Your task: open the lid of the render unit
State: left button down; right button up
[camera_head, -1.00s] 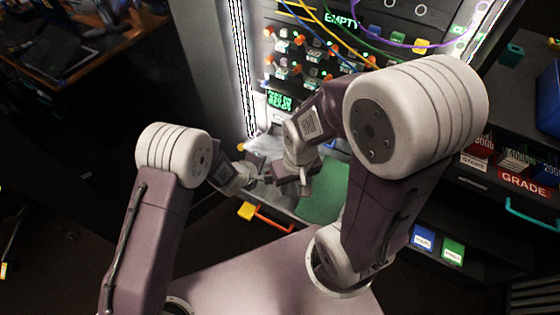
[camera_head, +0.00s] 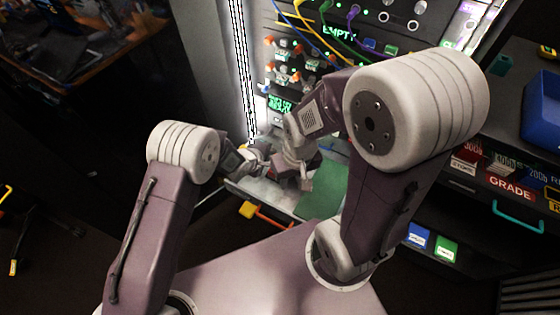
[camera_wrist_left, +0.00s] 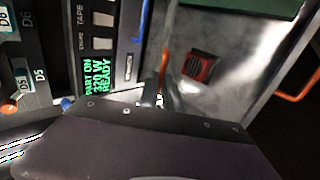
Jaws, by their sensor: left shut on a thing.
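The unit with a green-lit readout (camera_head: 280,104), which I take to be the render unit, stands at the foot of the panel; the readout (camera_wrist_left: 98,77) shows large in the left wrist view. My left gripper (camera_head: 264,155) is at the unit's front, just below the readout. Its jaws (camera_wrist_left: 158,99) are shut on a small part that is mostly hidden, apparently the lid's edge or handle. A thin orange bar (camera_wrist_left: 163,65) stands by the jaws. My right gripper (camera_head: 305,182) hangs to the right over the grey shelf (camera_head: 268,192); its fingers are too small to judge.
A dark red block (camera_wrist_left: 199,67) lies on the grey surface in the left wrist view. A green mat (camera_head: 322,190) covers the shelf's right part. An orange handle (camera_head: 272,219) runs along the shelf front. Cables hang above, and drawers with bins (camera_head: 418,236) stand at right.

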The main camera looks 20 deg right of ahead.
pick_arm(q)
jog(key=shift+w+d+r, duration=0.1)
jog(key=shift+d+r, duration=0.05)
jog(key=shift+r, duration=0.05)
jog(key=shift+w+d+r+p, duration=0.25)
jog(key=shift+r+p, duration=0.3)
jog(key=shift+p, duration=0.05)
jog(key=shift+w+d+r+p, duration=0.5)
jog(key=shift+d+p, duration=0.2)
jog(key=shift+p, duration=0.05)
